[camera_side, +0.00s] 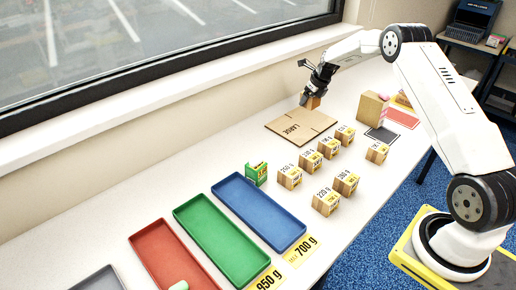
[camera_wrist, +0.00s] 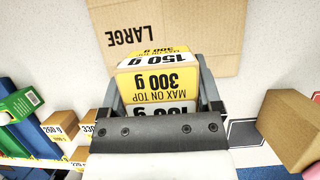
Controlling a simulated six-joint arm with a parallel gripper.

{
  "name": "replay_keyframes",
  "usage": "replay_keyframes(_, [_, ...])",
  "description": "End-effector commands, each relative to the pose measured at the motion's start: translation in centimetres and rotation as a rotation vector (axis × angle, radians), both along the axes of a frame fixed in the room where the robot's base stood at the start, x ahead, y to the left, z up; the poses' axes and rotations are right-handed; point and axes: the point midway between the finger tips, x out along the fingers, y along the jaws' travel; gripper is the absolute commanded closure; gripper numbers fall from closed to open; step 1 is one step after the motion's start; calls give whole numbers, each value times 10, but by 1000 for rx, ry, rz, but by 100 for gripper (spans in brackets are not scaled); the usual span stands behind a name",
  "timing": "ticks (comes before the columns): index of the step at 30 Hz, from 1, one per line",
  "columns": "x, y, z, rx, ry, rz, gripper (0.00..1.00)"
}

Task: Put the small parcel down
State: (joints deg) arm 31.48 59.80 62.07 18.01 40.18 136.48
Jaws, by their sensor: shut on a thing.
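The small parcel is a little brown box with white and yellow weight labels (camera_wrist: 158,80); in the wrist view its labels read 150 g and "300 g max on top". My gripper (camera_side: 312,92) is shut on it, with a finger on each side. In the side view the small parcel (camera_side: 313,102) is at the far edge of a flat cardboard piece marked LARGE (camera_side: 290,127). I cannot tell whether the parcel touches the cardboard. The cardboard also shows behind the parcel in the wrist view (camera_wrist: 195,25).
A green box (camera_side: 256,173) stands nearer, by blue (camera_side: 291,231), green (camera_side: 230,270) and red (camera_side: 152,236) trays. A taller brown carton (camera_side: 371,109) stands by dark (camera_side: 382,134) and red (camera_side: 402,118) mats.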

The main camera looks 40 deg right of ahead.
Motion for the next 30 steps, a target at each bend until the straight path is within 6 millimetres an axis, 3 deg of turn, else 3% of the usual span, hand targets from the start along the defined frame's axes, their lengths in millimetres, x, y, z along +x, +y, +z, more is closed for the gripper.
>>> replay_keyframes(19, [36,-16,-43,0,0,0,96])
replay_keyframes(30, [47,-21,-56,0,-1,0,96])
